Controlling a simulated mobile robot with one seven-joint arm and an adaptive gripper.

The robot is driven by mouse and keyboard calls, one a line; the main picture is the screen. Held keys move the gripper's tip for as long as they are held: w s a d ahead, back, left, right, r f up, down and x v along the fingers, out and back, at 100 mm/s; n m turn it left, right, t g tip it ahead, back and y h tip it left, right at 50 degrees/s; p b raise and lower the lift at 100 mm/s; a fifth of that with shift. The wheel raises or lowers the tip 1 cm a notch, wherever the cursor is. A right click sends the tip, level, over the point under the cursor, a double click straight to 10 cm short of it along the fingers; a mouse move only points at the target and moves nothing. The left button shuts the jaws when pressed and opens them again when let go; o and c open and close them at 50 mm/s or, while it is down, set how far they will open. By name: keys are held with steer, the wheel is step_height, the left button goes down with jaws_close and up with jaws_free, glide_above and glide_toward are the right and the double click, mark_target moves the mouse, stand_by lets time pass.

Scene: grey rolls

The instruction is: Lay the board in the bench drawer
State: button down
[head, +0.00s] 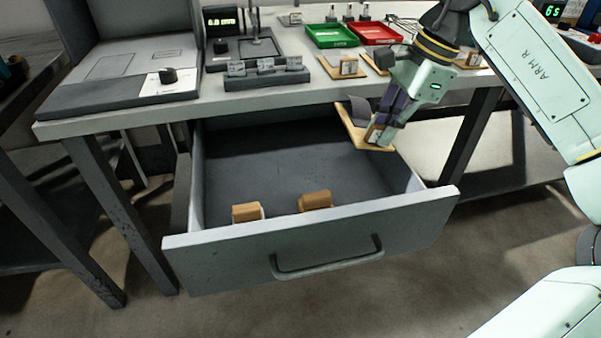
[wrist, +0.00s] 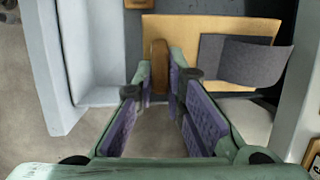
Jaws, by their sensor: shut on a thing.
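The board (head: 352,130) is a tan plate with a curved dark grey piece on it and a small brown block. My gripper (head: 380,134) is shut on it at that block and holds it tilted over the right back part of the open drawer (head: 300,240), close to the bench's front edge. In the wrist view the board (wrist: 210,25) lies past the fingertips (wrist: 160,82), which are closed around the upright brown block (wrist: 160,65). The grey piece (wrist: 255,62) sticks out at the right. Whether the board touches the drawer is unclear.
Two small brown blocks (head: 315,200) (head: 247,212) lie near the drawer's front wall. The middle of the drawer floor (head: 270,165) is bare. The bench top (head: 130,118) overhangs the drawer's back and carries a green tray (head: 332,36), a red tray (head: 376,33) and other tan boards (head: 343,68).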

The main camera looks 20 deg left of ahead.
steer(key=s+a, duration=0.2)
steer(key=a, duration=0.7)
steer(key=x, duration=0.8)
steer(key=shift+s+a+b, duration=0.25)
steer(key=shift+a+b, duration=0.1)
steer(key=x, duration=0.3)
steer(key=shift+s+a+f, duration=0.1)
steer(key=shift+f, duration=0.2)
steer(key=shift+a+r+h, duration=0.25)
steer(key=shift+r+h, duration=0.1)
steer(key=shift+h, duration=0.05)
steer(key=shift+s+a+r+t+h, duration=0.1)
steer(key=shift+a+t+h, duration=0.3)
steer(key=shift+h, duration=0.6)
steer(key=shift+d+f, duration=0.1)
steer(key=shift+f, duration=0.85)
